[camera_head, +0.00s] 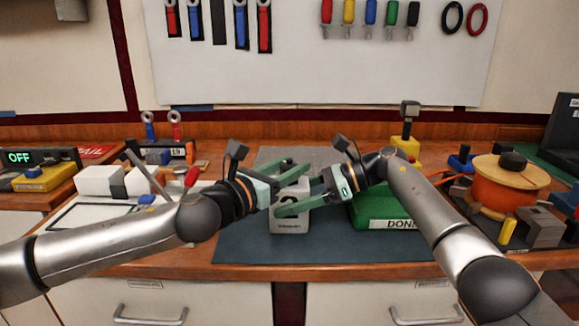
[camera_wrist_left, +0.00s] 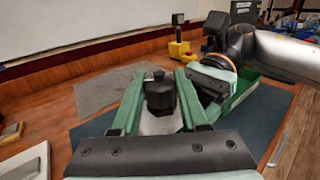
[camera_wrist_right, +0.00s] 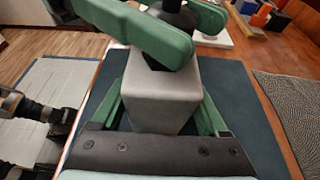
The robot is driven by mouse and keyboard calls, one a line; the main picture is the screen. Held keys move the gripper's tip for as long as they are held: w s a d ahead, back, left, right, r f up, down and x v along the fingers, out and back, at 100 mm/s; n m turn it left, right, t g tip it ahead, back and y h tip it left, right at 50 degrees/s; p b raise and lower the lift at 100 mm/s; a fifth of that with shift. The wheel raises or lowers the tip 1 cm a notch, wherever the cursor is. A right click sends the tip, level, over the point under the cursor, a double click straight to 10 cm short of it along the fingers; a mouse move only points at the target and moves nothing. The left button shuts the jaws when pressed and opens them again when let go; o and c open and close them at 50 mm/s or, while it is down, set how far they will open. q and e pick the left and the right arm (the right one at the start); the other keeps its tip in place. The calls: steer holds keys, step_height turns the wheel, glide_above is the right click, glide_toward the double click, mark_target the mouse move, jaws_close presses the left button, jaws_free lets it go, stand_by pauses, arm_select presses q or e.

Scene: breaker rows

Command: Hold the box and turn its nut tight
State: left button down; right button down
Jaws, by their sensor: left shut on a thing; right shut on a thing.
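The grey box (camera_head: 290,222) stands upright on the dark blue mat (camera_head: 240,245). Its grey body also shows in the right wrist view (camera_wrist_right: 160,92). The black nut (camera_wrist_left: 160,93) sits on the box's top, and its lower part shows in the right wrist view (camera_wrist_right: 165,45). My left gripper (camera_head: 306,186) is shut on the nut, one green finger on each side. My right gripper (camera_wrist_right: 160,105) is shut on the box's body, below the left fingers. In the head view, the left gripper's fingers hide the nut and much of the box's top.
A green tray marked DONE (camera_head: 385,212) lies just right of the box, partly behind my right arm. A grey textured mat (camera_head: 325,157) lies behind. An orange spool (camera_head: 505,185) stands at the right. White blocks (camera_head: 98,181) and a red-handled tool (camera_head: 191,177) are at the left.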

arm_select(q)
steer(key=shift+f, duration=0.1)
steer(key=shift+c, duration=2.1)
jaws_free()
steer(key=v, duration=1.2)
arm_select(e)
jaws_free()
